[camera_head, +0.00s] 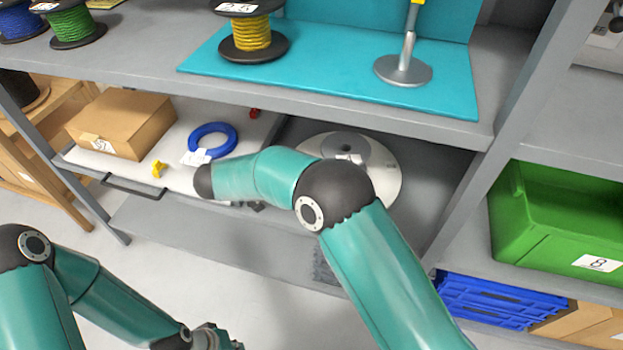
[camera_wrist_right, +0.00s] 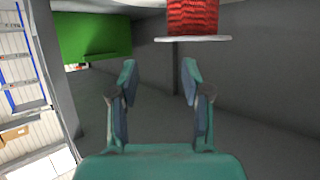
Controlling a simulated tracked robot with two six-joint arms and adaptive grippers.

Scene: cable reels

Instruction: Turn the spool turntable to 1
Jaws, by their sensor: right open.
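The turntable (camera_head: 393,189) is a pale round disc with a grey round part on top, on the lower shelf in the head view. My right arm passes in front of it and hides its near left part; I cannot read a number on it. My right gripper (camera_wrist_right: 159,78) is open and empty in the right wrist view. A red spool (camera_wrist_right: 193,16) on a pale round plate (camera_wrist_right: 193,39) is cut off by the top edge there, above and beyond the fingers, apart from them. My left gripper (camera_head: 217,338) is low in the head view, its fingers unclear.
A grey upper shelf (camera_head: 140,56) carries a yellow spool (camera_head: 251,34) and a metal stand (camera_head: 403,68) on a teal mat. Left of the turntable are a cardboard box (camera_head: 122,123) and a blue ring (camera_head: 213,137). A green bin (camera_head: 555,215) stands right.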

